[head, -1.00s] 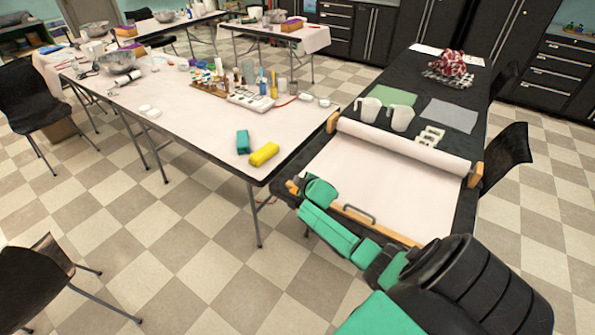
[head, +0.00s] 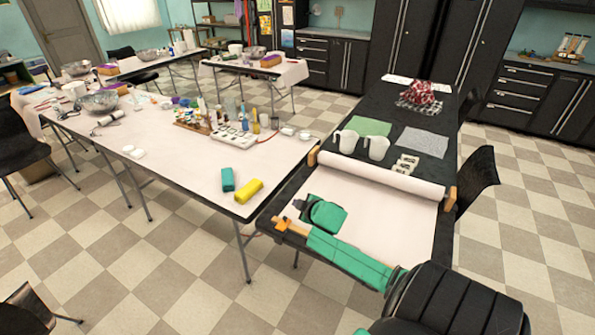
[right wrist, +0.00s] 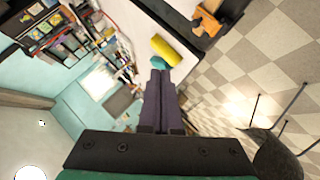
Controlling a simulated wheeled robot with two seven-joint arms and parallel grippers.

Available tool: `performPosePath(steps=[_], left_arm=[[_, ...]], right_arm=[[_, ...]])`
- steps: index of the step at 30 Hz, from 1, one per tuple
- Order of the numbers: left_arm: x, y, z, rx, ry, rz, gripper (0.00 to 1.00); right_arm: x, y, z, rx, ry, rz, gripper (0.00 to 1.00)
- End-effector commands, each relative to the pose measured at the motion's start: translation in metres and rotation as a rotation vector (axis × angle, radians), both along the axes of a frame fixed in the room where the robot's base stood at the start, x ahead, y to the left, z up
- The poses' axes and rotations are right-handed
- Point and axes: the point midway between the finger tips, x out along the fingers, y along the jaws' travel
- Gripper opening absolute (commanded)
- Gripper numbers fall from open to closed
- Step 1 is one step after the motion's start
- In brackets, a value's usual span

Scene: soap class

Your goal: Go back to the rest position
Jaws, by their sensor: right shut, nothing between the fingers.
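My right arm comes in from the lower right in the head view, and its gripper (head: 299,205) is above the near left corner of the black table, over the paper sheet. In the right wrist view the two fingers of this gripper (right wrist: 160,75) lie together with nothing between them. A green block (head: 227,179) and a yellow block (head: 249,191) lie on the white table to its left, clear of it. The yellow block (right wrist: 177,50) also shows beyond the fingertips in the right wrist view. My left gripper is out of view.
The black table holds a paper roll (head: 380,175), two white pitchers (head: 378,148), a green sheet (head: 369,126) and a red-and-white bundle (head: 420,92). Bottles and bowls crowd the white table (head: 180,165). A black chair (head: 477,178) stands at right. Checkered floor is open around.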

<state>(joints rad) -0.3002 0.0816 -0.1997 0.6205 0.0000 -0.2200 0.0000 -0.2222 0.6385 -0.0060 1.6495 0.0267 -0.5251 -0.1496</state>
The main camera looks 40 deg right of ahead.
Motion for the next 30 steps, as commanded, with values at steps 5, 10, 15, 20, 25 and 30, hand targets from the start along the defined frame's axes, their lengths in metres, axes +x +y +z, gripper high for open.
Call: performPosePath(steps=[5,10,15,20,25,30], left_arm=[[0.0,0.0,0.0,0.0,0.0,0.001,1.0],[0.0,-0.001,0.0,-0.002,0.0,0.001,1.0],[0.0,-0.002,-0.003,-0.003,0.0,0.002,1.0],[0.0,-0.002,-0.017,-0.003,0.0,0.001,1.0],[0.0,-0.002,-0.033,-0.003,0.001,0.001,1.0],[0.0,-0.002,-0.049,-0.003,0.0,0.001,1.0]], right_arm=[[0.0,0.0,0.0,0.0,0.0,0.0,0.0],[0.0,0.0,0.0,0.0,0.0,0.0,0.0],[-0.006,-0.001,-0.018,0.015,0.021,-0.013,0.0],[-0.05,0.002,-0.123,0.109,0.149,-0.088,0.0],[-0.137,0.034,-0.258,0.239,0.343,-0.181,0.0],[-0.245,0.093,-0.365,0.354,0.543,-0.254,0.0]])
